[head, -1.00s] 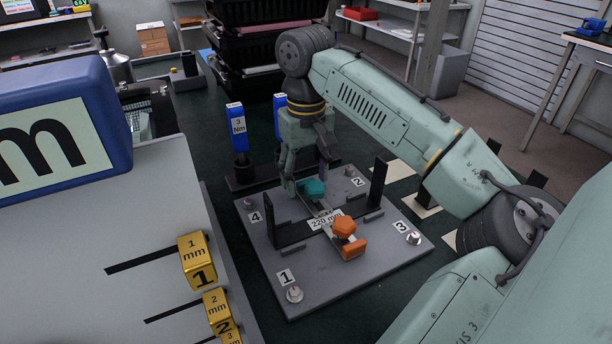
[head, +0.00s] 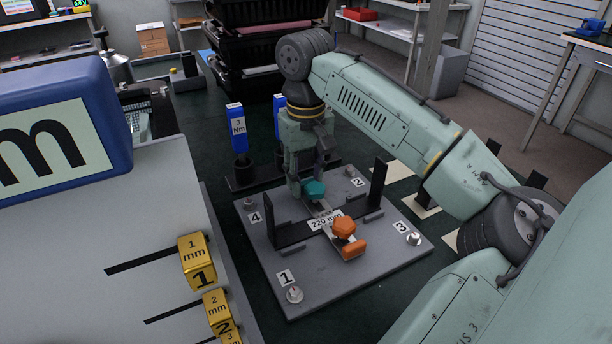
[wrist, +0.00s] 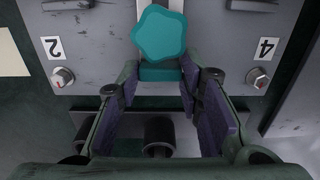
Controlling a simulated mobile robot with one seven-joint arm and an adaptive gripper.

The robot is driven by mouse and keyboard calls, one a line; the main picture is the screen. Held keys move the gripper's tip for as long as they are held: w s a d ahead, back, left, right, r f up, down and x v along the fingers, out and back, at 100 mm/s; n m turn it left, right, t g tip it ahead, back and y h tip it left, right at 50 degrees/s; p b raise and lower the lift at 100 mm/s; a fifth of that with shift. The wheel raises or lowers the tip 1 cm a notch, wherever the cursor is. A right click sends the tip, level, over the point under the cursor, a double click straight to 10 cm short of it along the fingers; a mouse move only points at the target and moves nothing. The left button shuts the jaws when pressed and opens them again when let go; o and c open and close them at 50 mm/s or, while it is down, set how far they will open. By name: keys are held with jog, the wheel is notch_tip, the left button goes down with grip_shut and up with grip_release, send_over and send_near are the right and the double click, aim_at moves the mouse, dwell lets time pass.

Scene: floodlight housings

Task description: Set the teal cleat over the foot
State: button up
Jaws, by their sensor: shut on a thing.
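The teal cleat (head: 314,189) is at the back end of the middle strip on the grey fixture plate (head: 345,283). In the wrist view a teal star-shaped knob (wrist: 159,35) stands just beyond the teal block of the cleat (wrist: 160,74). My gripper (head: 307,184) points down at the cleat; its fingers are shut on the cleat, one at each side of the block in the wrist view (wrist: 160,82). The foot cannot be made out clearly; the cleat and fingers cover that end of the strip.
An orange cleat (head: 353,249) with an orange knob (head: 344,228) sits at the strip's front end. Black uprights (head: 378,182) (head: 271,219) flank the strip. Numbered corner knobs and a 220 mm label (head: 325,220) mark the plate. Blue 3 Nm tool (head: 237,127) stands behind; gold blocks (head: 197,262) lie left.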

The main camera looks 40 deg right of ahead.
grip_shut()
jog(key=shift+s+a+r+p, duration=0.1)
jog(key=shift+s+p, duration=0.05)
jog(key=shift+p, duration=0.55)
jog(key=o, duration=1.1)
grip_release()
jog(key=shift+c, duration=0.2)
